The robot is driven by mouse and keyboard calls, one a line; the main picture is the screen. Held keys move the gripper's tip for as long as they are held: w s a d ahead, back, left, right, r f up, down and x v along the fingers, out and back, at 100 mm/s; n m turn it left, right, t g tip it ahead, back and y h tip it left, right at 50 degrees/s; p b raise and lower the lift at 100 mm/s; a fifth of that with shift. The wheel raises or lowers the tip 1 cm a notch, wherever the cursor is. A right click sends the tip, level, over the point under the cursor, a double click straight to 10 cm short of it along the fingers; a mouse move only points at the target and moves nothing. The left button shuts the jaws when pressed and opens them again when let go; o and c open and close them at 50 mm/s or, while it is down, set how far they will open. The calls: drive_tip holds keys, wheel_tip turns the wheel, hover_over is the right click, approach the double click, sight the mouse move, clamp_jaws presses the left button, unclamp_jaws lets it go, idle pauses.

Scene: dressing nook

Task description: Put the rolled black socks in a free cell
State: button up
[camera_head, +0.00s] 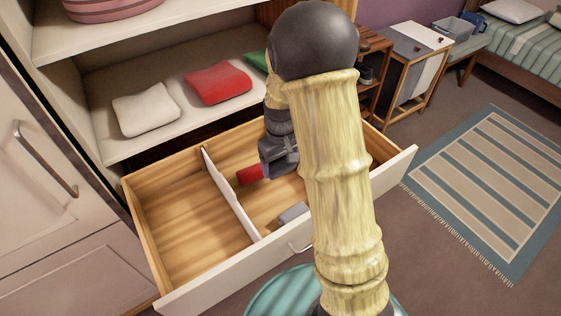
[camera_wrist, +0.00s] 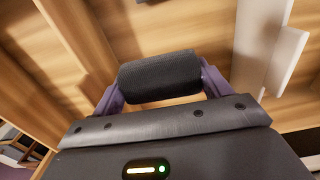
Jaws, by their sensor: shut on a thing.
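The rolled black socks (camera_wrist: 160,77) sit crosswise between the two purple fingers of my gripper (camera_wrist: 158,85) in the wrist view, held at both ends. Wooden drawer boards show behind them. In the head view my gripper (camera_head: 278,156) is over the open drawer (camera_head: 185,288), right of its white divider (camera_head: 228,195). The socks cannot be made out there. The wide cell (camera_head: 185,220) left of the divider is empty. Right of the divider are a red roll (camera_head: 251,174), close to my gripper, and a grey item (camera_head: 293,212) near the front. My arm hides the drawer's right part.
A shelf (camera_head: 105,145) behind the drawer bears a white folded cloth (camera_head: 146,108), a red one (camera_head: 217,83) and a green one (camera_head: 257,60). A cabinet door with a handle (camera_head: 45,160) stands at left. A striped rug (camera_head: 490,190) lies on open floor at right.

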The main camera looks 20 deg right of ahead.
sight(281, 160)
wheel_tip(281, 160, up, 7)
drive_tip(key=p, duration=0.4)
drive_tip(key=shift+p, duration=0.3)
